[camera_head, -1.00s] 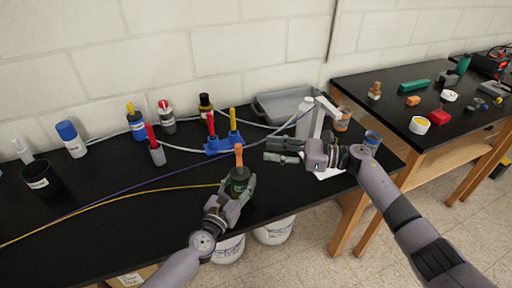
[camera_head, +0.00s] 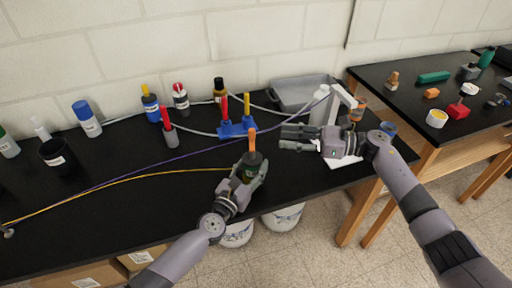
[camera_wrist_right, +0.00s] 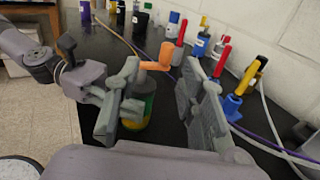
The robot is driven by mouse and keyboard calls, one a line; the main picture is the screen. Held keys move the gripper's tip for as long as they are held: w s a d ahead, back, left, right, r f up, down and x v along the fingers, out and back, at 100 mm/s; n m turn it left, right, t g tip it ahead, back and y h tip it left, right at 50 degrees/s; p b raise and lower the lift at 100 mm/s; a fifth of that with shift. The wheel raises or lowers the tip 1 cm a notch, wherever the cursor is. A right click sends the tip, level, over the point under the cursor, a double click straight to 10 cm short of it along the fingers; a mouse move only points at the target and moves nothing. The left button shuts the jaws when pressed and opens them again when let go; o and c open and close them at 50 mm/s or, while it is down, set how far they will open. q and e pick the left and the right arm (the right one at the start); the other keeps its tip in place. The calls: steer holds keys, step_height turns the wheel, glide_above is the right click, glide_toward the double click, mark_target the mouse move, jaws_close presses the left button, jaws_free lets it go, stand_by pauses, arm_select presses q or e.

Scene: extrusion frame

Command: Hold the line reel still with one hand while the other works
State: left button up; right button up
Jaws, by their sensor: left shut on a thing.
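The line reel (camera_head: 249,168) is a dark green-brown cylinder with an orange crank handle (camera_head: 252,141) on top, standing near the table's front edge. My left gripper (camera_head: 252,179) is shut around the reel's body, below the crank. A yellow line (camera_head: 130,180) runs from the reel to the left. My right gripper (camera_head: 286,138) is open and empty, just right of and behind the reel, apart from it. In the right wrist view the reel (camera_wrist_right: 140,107) and orange crank (camera_wrist_right: 157,58) show beyond the open fingers (camera_wrist_right: 163,100).
A blue stand (camera_head: 237,129) with red and yellow handles is behind the reel. Several bottles, a black cup (camera_head: 57,157) and a grey tray (camera_head: 305,92) stand around. A purple line (camera_head: 180,157) crosses the black table. A white bottle (camera_head: 320,108) is close to my right gripper.

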steer(key=s+a+r+g+h, duration=0.2)
steer(key=a+g+h, duration=0.15)
steer(key=a, duration=0.35)
steer(key=m+t+h, duration=0.4)
steer(key=m+h, duration=0.8)
steer(key=h, duration=0.1)
glide_toward(252, 130)
steer(key=shift+t+y, duration=0.25)
steer(key=x, duration=1)
steer(key=shift+d+f, duration=0.15)
steer(key=shift+f, duration=0.1)
steer(key=shift+s, duration=0.1)
jaws_close()
